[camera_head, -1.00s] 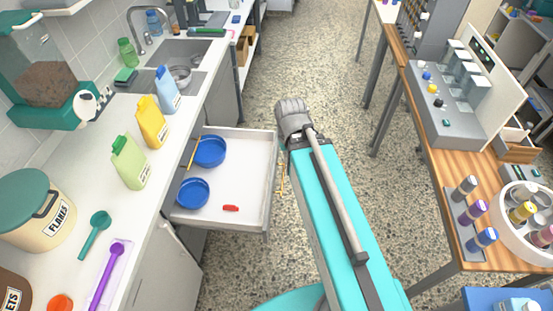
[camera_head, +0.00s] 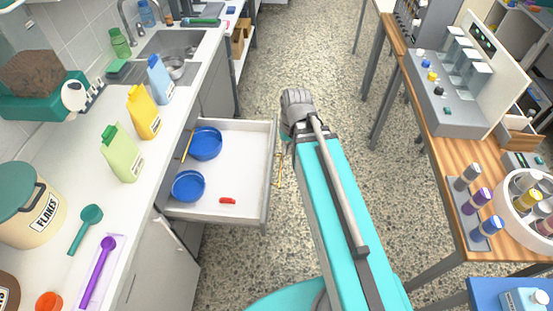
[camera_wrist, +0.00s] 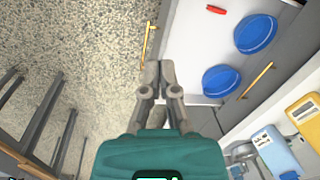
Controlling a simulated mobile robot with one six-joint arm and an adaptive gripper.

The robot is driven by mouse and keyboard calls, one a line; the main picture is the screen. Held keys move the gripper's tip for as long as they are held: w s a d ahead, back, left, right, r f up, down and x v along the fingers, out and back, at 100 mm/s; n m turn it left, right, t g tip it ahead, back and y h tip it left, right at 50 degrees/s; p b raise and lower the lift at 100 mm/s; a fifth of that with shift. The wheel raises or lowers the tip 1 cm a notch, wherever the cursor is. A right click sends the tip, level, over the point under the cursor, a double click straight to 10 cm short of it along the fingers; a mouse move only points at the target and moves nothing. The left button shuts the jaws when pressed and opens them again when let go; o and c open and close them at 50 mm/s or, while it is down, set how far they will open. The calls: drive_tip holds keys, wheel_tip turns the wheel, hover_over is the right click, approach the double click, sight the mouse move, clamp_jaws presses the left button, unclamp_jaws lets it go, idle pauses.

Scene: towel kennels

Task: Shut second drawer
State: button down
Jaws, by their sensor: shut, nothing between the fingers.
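An open white drawer (camera_head: 240,180) sticks out from under the left counter. In the wrist view the handle (camera_wrist: 147,42) shows upper left of my gripper (camera_wrist: 159,66), and the drawer's inside (camera_wrist: 190,50) lies to the right. My gripper is shut and empty, close to the drawer front. In the head view my arm hides the fingers. I cannot tell whether they touch the drawer.
The left counter (camera_head: 150,190) holds bottles (camera_head: 143,112), scoops (camera_head: 103,265) and a FLAKES tub (camera_head: 30,205). A wooden bench (camera_head: 450,160) with dispensers and bottles stands on the right. Speckled floor (camera_head: 320,50) lies clear between them.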

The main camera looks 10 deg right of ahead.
drive_tip(key=w+f+m+y+b, duration=0.1)
drive_tip(key=w+f+y+b, duration=0.45)
drive_tip(key=f+b, duration=0.7)
drive_tip(key=w+d+f+m+t+y+b, duration=0.1)
drive_tip(key=w+d+f+y+b, duration=0.4)
drive_tip(key=b, duration=1.2)
drive_tip(key=w+d+f+m+t+y+b, duration=0.1)
drive_tip(key=w+d+f+t+y+b, duration=0.3)
drive_tip(key=d+f+b, duration=0.7)
drive_tip(key=w+f+y+b, duration=0.1)
drive_tip(key=w+b, duration=0.1)
drive_tip(key=b, duration=0.4)
drive_tip(key=shift+w+t, duration=0.3)
drive_tip(key=shift+w, duration=0.05)
drive_tip(key=shift+a+f, duration=0.1)
drive_tip(key=shift+a, duration=0.15)
drive_tip(key=x, duration=1.3)
drive_tip(key=shift+w+a, duration=0.15)
drive_tip(key=shift+a, duration=0.2)
